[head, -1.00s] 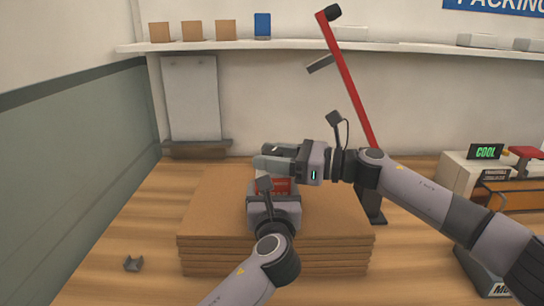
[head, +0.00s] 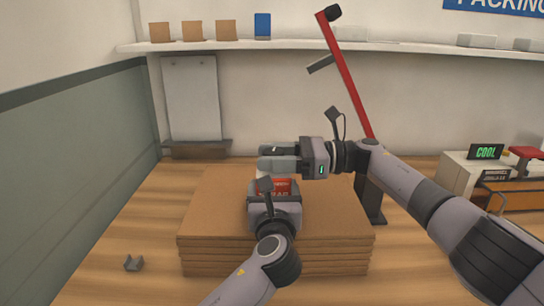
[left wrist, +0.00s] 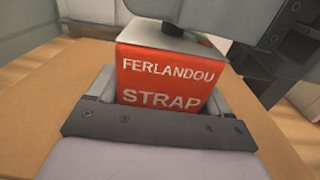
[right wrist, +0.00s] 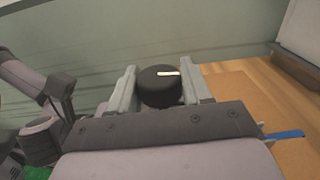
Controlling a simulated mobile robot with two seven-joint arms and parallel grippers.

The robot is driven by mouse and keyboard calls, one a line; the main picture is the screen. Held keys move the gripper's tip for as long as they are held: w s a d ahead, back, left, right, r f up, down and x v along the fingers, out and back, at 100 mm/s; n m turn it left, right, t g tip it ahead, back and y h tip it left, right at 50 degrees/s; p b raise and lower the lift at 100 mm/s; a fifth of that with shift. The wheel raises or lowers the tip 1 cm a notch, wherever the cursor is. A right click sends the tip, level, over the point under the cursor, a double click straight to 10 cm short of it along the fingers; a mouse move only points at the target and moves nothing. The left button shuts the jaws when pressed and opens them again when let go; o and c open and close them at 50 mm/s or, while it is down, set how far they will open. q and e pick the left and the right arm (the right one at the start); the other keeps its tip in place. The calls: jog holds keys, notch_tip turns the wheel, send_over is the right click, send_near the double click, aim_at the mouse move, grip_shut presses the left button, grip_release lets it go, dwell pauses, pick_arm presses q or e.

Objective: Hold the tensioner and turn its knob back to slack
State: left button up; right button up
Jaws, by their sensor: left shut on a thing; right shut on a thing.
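The tensioner is a red box (left wrist: 165,78) lettered "FERLANDOU STRAP" with a pale top. In the head view its red body (head: 275,187) stands on the stacked brown boards, partly hidden by both grippers. My left gripper (head: 267,185) is shut on the tensioner's body from the near side. The black round knob (right wrist: 160,88) with a white mark line shows in the right wrist view. My right gripper (right wrist: 158,82) is shut on the knob, one finger on each side. In the head view my right gripper (head: 265,158) reaches in from the right, above the body.
The brown board stack (head: 330,225) lies on the wooden table. A red post (head: 347,80) rises behind, on a dark base. A box with a green "COOL" display (head: 486,152) is at the right.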

jog(key=shift+w+d+r, duration=0.1)
jog(key=shift+r, duration=0.05)
jog(key=o, duration=1)
jog(key=d, duration=1.2)
